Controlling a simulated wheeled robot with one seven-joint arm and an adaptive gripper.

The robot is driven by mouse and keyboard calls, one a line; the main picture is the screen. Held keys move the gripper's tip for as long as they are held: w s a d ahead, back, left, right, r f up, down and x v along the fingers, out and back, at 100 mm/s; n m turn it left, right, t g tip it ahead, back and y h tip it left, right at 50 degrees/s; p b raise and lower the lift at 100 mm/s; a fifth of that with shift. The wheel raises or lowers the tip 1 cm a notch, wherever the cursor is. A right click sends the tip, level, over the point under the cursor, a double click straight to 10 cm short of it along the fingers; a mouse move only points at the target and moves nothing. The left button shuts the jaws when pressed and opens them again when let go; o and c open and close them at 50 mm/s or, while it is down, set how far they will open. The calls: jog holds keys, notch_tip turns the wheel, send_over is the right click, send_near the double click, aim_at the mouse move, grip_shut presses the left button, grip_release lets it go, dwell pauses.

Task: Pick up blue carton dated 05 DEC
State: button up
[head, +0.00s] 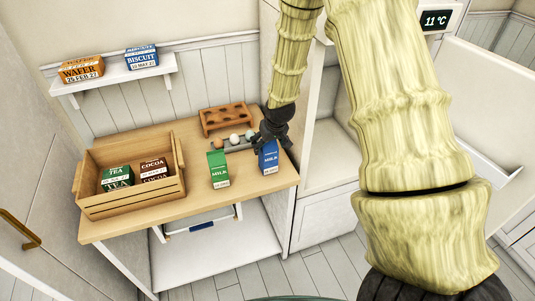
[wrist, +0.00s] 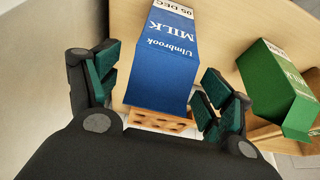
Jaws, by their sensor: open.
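The blue milk carton (head: 269,160) stands upright near the right end of the wooden table. In the wrist view the blue carton (wrist: 165,65) shows "Ulmbrook MILK" and the date 05 DEC, upside down in the picture. My gripper (wrist: 158,88) is open, with a green-padded finger on either side of the carton's near end. No firm contact shows. In the head view my gripper (head: 273,139) is at the carton's top and hides part of it. A green milk carton (head: 218,170) stands to its left; it also shows in the wrist view (wrist: 275,88).
A wooden crate (head: 130,196) with tea and cocoa boxes is at the table's left. An egg rack (head: 228,119) and an egg tray (head: 228,146) sit behind the cartons. A wall shelf (head: 115,78) holds wafer and biscuit boxes. A white panel stands right of the table.

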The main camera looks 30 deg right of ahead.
jog(key=shift+x, duration=0.85)
grip_shut()
